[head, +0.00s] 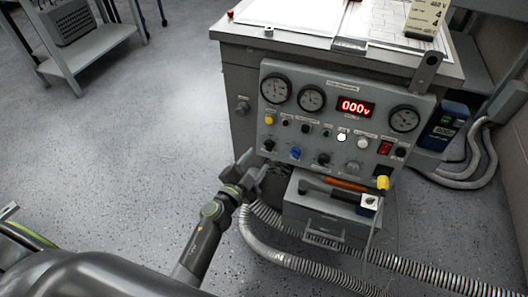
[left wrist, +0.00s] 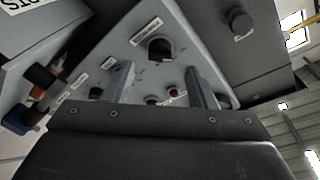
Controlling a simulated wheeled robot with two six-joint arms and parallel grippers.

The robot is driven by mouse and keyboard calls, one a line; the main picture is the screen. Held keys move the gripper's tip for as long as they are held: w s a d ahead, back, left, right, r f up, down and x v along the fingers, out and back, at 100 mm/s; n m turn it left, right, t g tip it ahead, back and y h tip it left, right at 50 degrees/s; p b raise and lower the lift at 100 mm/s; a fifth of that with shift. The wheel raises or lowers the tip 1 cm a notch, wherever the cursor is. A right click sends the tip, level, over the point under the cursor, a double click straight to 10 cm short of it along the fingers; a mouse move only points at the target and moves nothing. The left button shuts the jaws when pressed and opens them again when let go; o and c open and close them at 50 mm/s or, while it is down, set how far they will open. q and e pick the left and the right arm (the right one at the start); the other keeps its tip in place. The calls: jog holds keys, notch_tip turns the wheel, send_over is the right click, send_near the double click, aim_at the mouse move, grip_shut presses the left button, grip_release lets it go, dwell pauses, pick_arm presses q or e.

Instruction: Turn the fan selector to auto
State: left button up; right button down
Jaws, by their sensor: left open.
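The grey control panel (head: 320,165) stands on the front of the cabinet, with several knobs in its lower rows. My left gripper (head: 251,171) is open and empty, just below and left of the panel's lower left corner. In the left wrist view, a black knob (left wrist: 160,48) lies ahead between the open fingers (left wrist: 162,82), apart from them. My right gripper is out of view.
A grey drawer box (head: 318,220) with an orange-handled tool (head: 345,185) on top stands below the panel. Ribbed conduit (head: 275,250) runs along the floor near my left arm. A knob (head: 243,106) projects from the cabinet's left part.

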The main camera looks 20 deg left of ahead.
aim_at(268, 146)
pick_arm(q)
jog(key=b+x, duration=0.1)
jog(key=x, duration=0.4)
jog(key=shift+w, duration=0.25)
jog(key=shift+c, duration=0.2)
jog(key=c, duration=0.9)
